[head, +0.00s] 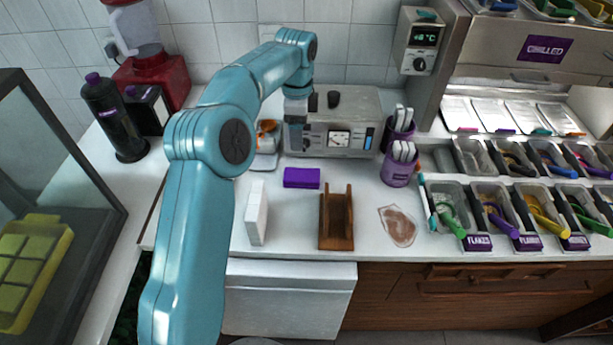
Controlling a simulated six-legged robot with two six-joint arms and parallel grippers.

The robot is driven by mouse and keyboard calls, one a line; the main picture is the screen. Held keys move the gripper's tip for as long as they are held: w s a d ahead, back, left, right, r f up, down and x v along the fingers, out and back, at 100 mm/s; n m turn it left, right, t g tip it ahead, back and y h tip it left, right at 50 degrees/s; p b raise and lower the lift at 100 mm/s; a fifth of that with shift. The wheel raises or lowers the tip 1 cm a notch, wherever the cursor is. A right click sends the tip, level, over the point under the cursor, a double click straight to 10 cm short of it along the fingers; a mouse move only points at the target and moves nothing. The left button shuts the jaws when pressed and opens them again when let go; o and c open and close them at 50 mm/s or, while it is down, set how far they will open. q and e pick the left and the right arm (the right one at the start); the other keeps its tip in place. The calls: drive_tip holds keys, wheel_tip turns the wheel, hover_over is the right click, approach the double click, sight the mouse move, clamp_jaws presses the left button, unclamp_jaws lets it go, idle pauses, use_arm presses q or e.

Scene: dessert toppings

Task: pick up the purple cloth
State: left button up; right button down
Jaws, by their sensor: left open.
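The purple cloth (301,178) lies folded on the white counter in the head view, in front of the grey machine. My left gripper (296,145) points down just behind and above the cloth, in front of the machine's left part. It is open and appears apart from the cloth, with nothing seen between its fingers. The fingertips are small and hard to make out. My right gripper is out of view.
A white block (256,213) and a brown wooden holder (337,218) stand in front of the cloth. A scale (265,160) is at its left, the grey machine (350,125) behind. Purple cups (398,170) and a brown spill (398,226) lie right.

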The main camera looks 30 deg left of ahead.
use_arm(q)
drive_tip(key=f, duration=0.2)
drive_tip(key=s+f, duration=0.1)
drive_tip(key=f, duration=0.2)
drive_tip(key=shift+s+d+f, duration=0.15)
drive_tip(key=shift+d+f, duration=0.05)
drive_tip(key=shift+f, duration=0.1)
hover_over(299, 174)
drive_tip(key=f, duration=0.4)
drive_tip(key=shift+a, duration=0.2)
drive_tip(key=shift+s+d+f+p, duration=0.15)
drive_tip(key=shift+s+f+p, duration=0.15)
drive_tip(key=shift+f, duration=0.2)
drive_tip(key=f, duration=0.3)
drive_tip(key=f+p, duration=0.1)
drive_tip(key=shift+w+f, duration=0.2)
drive_tip(key=shift+w, duration=0.2)
drive_tip(key=shift+s+r, duration=0.2)
drive_tip(key=shift+f, duration=0.1)
drive_tip(key=c, duration=0.8)
